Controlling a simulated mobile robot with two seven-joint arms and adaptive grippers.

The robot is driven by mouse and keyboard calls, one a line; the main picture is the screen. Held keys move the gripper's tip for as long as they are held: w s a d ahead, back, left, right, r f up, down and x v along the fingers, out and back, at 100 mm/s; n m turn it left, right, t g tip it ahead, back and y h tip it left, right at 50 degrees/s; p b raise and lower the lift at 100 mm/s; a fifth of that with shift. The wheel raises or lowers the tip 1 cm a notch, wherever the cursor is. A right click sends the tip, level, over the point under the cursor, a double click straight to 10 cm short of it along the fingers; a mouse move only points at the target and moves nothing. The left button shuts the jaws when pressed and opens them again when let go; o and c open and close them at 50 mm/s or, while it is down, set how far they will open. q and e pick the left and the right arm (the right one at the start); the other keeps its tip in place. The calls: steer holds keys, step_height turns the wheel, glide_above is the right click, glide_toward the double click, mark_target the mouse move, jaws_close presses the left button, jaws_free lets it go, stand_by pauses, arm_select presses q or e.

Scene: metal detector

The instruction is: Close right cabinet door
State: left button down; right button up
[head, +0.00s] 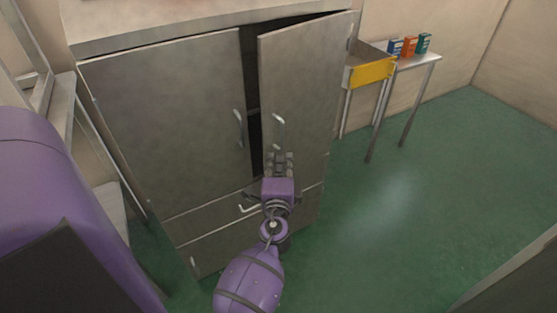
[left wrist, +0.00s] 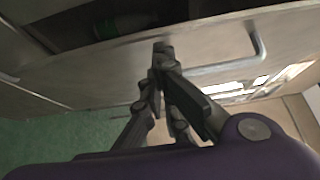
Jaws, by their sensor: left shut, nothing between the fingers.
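The right cabinet door (head: 302,85) is grey metal and stands ajar in the head view, with a dark gap along its left edge. Its handle (head: 279,132) is near that edge, just above my left gripper (head: 280,160). The left gripper is shut and empty, in front of the door's lower left part. In the left wrist view the gripper's fingertips (left wrist: 163,50) are together at the door's surface (left wrist: 110,75), beside the handle (left wrist: 240,62); I cannot tell whether they touch. The left door (head: 165,115) looks shut. My right gripper is not in view.
Drawers (head: 220,240) lie below the doors. A table with a yellow-fronted bin (head: 369,73) and several small boxes (head: 409,46) stands to the right. A shelf rack (head: 62,110) is at the left. The green floor (head: 400,220) at the right is clear.

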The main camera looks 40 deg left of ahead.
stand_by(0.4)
arm_select(q)
steer(key=a+h, duration=0.1)
steer(key=a, duration=0.1)
steer(key=a+m+t+h, duration=0.1)
steer(key=a, duration=0.1)
steer(key=shift+w+a+m+p, duration=0.2)
steer(key=shift+m+p, duration=0.1)
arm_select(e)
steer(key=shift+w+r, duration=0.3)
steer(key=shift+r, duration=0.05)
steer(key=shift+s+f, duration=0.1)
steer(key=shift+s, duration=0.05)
